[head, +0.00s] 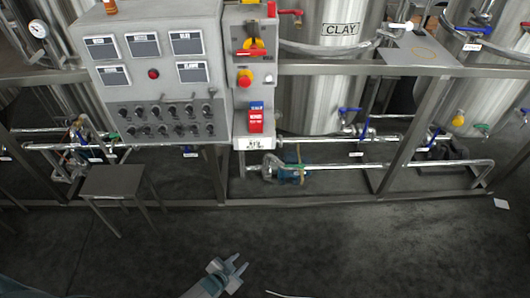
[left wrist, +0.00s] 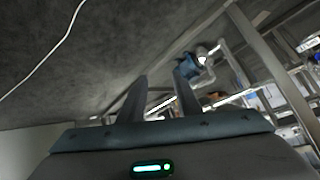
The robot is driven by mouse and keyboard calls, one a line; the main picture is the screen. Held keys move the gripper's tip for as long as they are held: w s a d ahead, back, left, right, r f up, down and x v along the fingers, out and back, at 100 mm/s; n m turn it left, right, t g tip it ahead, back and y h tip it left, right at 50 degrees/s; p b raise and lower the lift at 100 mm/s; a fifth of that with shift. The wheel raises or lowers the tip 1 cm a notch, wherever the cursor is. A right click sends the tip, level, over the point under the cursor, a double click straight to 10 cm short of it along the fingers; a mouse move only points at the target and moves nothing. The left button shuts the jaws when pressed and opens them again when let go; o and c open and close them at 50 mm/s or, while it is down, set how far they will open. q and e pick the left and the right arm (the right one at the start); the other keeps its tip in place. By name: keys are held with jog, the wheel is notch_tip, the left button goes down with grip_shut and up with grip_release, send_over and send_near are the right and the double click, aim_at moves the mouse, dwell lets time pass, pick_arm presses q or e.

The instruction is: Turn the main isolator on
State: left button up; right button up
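A narrow grey panel (head: 241,120) stands right of the large control cabinet. Near its top is a yellow switch part (head: 257,44) with a red handle (head: 250,53) lying roughly level; I cannot tell for sure that this is the main isolator, and its label is too small to read. Below it is a red mushroom button (head: 244,77) on yellow. My left gripper (head: 239,264) is low over the floor, well below and in front of the panel. It is open and empty; its two separate fingers show in the left wrist view (left wrist: 160,92). My right gripper is not in view.
The control cabinet (head: 150,75) has several screens and rows of knobs. A small dark table (head: 112,180) stands at left. A steel frame with pipes and a blue pump (head: 294,167) runs below the tanks (head: 325,95). The floor (head: 340,245) in front is mostly clear.

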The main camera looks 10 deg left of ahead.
pick_arm(q)
jog(key=s+a+f+n+g, duration=0.1)
jog(key=s+f, duration=0.3)
jog(key=s, duration=0.9)
jog(key=s+a+f+n+g+y, duration=0.1)
jog(key=s+f+g, duration=0.3)
jog(key=s, duration=1)
jog(key=s+a+f+n+g+y, duration=0.1)
jog(key=s+a+f+g, duration=0.1)
jog(key=s, duration=1.2)
notch_tip(320, 180, down, 3)
jog(key=shift+r+n+g, duration=0.15)
jog(key=shift+n+g, duration=0.25)
jog(key=shift+g, duration=0.2)
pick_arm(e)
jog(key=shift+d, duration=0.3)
pick_arm(q)
jog(key=shift+s, duration=0.1)
